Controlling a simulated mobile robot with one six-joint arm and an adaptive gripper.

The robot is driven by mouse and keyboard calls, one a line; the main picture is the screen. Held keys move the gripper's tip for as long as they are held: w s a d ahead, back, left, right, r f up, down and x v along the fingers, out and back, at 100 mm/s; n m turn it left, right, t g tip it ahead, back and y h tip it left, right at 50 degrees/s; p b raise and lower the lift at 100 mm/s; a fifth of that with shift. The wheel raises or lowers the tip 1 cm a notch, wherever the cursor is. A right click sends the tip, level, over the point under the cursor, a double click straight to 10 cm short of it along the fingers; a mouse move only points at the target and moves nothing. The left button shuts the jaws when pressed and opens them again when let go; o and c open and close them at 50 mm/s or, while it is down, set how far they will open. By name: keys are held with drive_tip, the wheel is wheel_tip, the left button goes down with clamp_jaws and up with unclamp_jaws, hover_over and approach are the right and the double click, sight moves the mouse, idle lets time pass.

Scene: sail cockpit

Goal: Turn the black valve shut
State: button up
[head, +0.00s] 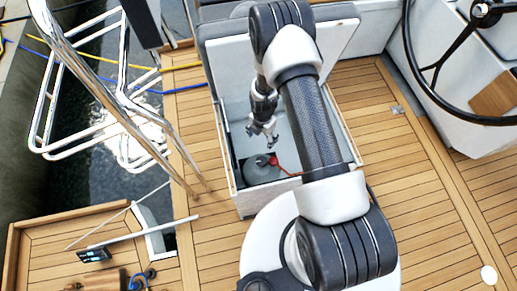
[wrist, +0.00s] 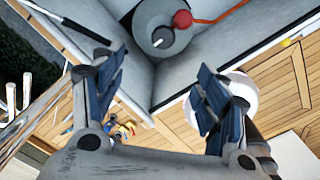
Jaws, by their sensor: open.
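A grey gas bottle (head: 258,174) stands in a corner of the open locker (head: 240,196). Its top also shows at the upper edge of the wrist view (wrist: 147,16). On that top is a small dark round knob (wrist: 162,38), which looks like the black valve. A red fitting (wrist: 182,19) sits beside it with an orange-red hose. In the head view the valve is too small to make out clearly. My gripper (head: 264,136) hangs over the locker, above the bottle, apart from it. Its two fingers (wrist: 162,65) are spread and empty in the wrist view.
The raised locker lid (head: 334,38) stands behind my arm. The locker walls rise close around the bottle. A steering wheel (head: 440,62) is at the right and steel rails (head: 90,75) are at the left. Teak deck (head: 385,125) to the right is clear.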

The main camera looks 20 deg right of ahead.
sight(261, 160)
drive_tip(key=shift+n, duration=0.5)
drive_tip(key=f+b, duration=0.1)
drive_tip(key=f, duration=0.5)
drive_tip(key=f+b, duration=0.2)
drive_tip(key=f, duration=0.5)
drive_tip(key=s+f+b, duration=0.1)
drive_tip(key=f, duration=0.6)
drive_tip(key=shift+f, duration=0.25)
drive_tip(key=c, duration=1)
